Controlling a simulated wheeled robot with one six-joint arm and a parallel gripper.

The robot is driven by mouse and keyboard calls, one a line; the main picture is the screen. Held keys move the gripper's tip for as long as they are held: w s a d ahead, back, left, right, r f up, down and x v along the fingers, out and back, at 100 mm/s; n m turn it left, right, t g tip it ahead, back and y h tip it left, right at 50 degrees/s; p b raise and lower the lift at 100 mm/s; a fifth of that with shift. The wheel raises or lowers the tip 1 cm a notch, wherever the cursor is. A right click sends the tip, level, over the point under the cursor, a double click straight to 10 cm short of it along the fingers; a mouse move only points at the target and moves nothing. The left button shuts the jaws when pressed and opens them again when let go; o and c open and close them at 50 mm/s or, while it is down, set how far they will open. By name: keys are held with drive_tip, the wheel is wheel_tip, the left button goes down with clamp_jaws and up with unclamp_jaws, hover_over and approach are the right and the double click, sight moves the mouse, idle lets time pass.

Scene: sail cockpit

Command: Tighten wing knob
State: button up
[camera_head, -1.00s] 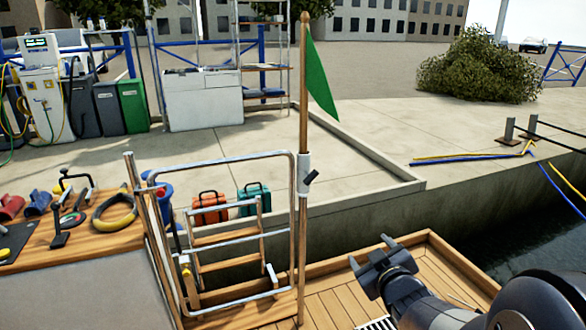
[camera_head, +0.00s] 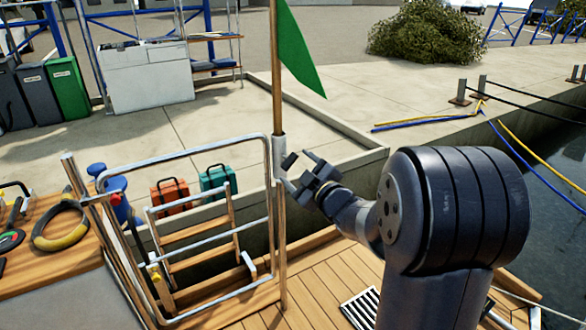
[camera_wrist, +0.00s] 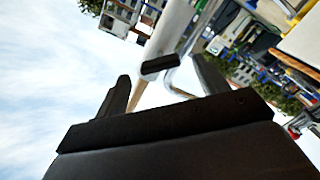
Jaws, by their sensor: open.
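The wing knob (camera_head: 289,161) is a small dark bar on the side of the white clamp sleeve (camera_head: 279,158) that holds the flagstaff (camera_head: 277,90) with its green flag (camera_head: 299,52). In the wrist view the knob (camera_wrist: 163,64) lies across the pale sleeve (camera_wrist: 172,30), beyond and between the two fingers. My gripper (camera_head: 298,172) is open and empty, just right of the knob in the head view. In the wrist view my gripper (camera_wrist: 162,88) shows its two dark fingers apart. I cannot tell whether a finger touches the knob.
A metal boarding ladder and rail (camera_head: 190,225) stand left of the staff. An orange case (camera_head: 169,194) and a teal case (camera_head: 217,178) sit behind it on the quay. A wooden counter (camera_head: 60,255) with tools is at the left. The deck (camera_head: 312,285) below is mostly clear.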

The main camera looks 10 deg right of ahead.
sight(287, 159)
drive_tip(key=shift+x, duration=1.4)
drive_tip(key=shift+c, duration=0.2)
drive_tip(key=c, duration=1)
drive_tip(key=shift+o, duration=0.2)
drive_tip(key=shift+m, duration=0.3)
drive_tip(key=m+p, duration=0.3)
drive_tip(key=shift+r, duration=0.1)
drive_tip(key=m+p, duration=0.2)
drive_tip(key=m, duration=0.3)
drive_tip(key=shift+p, duration=0.3)
